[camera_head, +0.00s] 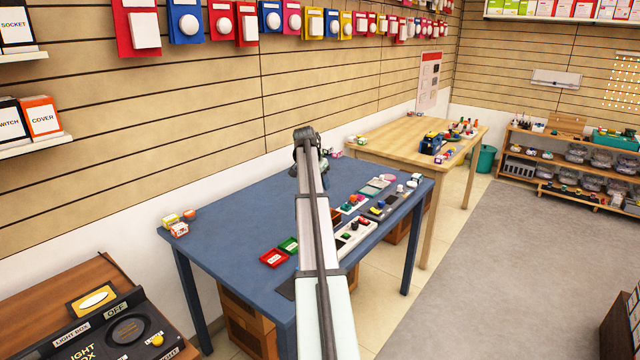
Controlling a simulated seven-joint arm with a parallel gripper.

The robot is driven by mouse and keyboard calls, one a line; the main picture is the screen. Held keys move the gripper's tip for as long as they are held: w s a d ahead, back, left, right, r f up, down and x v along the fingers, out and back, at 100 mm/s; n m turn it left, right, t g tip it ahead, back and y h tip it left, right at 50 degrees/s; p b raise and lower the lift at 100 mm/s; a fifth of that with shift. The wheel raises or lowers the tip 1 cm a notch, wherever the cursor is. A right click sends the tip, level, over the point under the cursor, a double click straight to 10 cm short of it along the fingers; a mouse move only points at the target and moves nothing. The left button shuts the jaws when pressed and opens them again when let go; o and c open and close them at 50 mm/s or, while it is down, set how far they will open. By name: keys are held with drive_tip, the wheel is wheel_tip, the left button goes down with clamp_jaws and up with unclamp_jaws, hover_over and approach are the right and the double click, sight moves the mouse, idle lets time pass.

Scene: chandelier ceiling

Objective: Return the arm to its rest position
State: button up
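My arm stretches from the bottom middle of the head view up and away over the blue table (225,225). A dark rounded joint is at its far end, above the table's back edge. A small dark part that may be my gripper (323,168) shows just right of and below that joint. Its fingers cannot be made out, so I cannot tell whether it is open or shut, or if it holds anything. The arm hides a strip of the table behind it.
A red tray (273,258) and a green tray (288,244) lie left of my arm. A white strip with buttons (355,238) and small parts lie right of it. Small boxes (173,226) sit at the back left corner. A wooden table (400,140) stands beyond.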

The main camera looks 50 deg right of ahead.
drive_tip(key=shift+r, duration=0.15)
wheel_tip(320, 180, up, 5)
drive_tip(key=shift+f, duration=0.2)
idle(0.4)
drive_tip(key=shift+c, duration=0.4)
clamp_jaws()
idle(0.5)
idle(0.6)
